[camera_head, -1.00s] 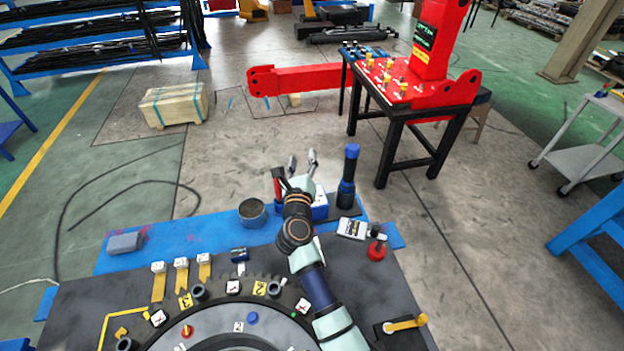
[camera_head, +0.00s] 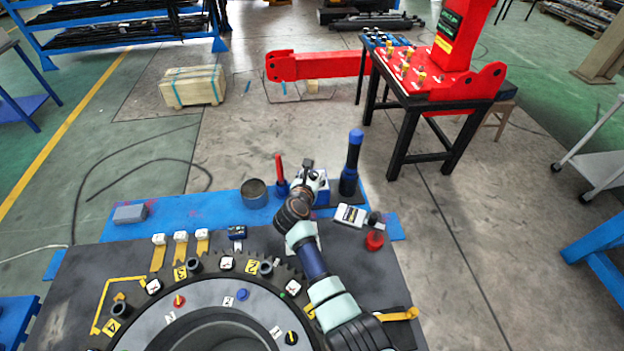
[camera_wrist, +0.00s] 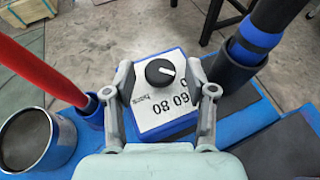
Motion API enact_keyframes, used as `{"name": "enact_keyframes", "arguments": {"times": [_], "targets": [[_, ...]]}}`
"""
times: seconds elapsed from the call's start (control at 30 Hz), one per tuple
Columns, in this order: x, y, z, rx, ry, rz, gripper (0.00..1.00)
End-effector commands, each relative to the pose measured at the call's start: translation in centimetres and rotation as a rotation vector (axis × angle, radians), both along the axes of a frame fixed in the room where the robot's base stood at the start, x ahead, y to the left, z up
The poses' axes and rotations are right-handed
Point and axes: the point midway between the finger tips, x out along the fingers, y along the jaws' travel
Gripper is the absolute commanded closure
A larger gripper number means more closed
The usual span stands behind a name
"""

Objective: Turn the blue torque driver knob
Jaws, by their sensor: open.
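The torque driver is a blue box (camera_wrist: 186,128) with a white scale face (camera_wrist: 160,101) marked 60 and 80. A round black knob (camera_wrist: 160,72) with a white pointer line sits on that face in the wrist view. My gripper (camera_wrist: 161,76) is open, with one finger on each side of the face and the knob between them. I cannot tell whether the fingers touch the box; the knob looks free of them. In the head view, my gripper (camera_head: 309,170) is over the box (camera_head: 323,190), hiding most of it.
A red-handled tool (camera_wrist: 35,70) in a blue holder stands close left of my gripper. A black-and-blue cylindrical tool (camera_wrist: 262,40) stands close right in a dark holder. A round metal cup (camera_wrist: 30,140) is farther left. A white-labelled box (camera_head: 350,214) and red-based item (camera_head: 375,240) lie at right.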

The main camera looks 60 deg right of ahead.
Motion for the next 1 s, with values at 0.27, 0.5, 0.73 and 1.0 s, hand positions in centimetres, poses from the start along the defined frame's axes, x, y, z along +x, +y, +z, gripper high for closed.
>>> {"name": "enact_keyframes", "arguments": {"times": [0.27, 0.5, 0.73, 1.0], "targets": [[0.0, 0.0, 0.0, 0.000, 0.001, 0.000, 0.59], [0.0, 0.0, 0.0, 0.000, 0.001, 0.000, 0.99], [-0.2, -0.1, 0.7, 0.003, 0.005, 0.057, 1.00], [-0.7, -0.3, 1.0, 0.007, 0.006, 0.275, 1.00]]}}
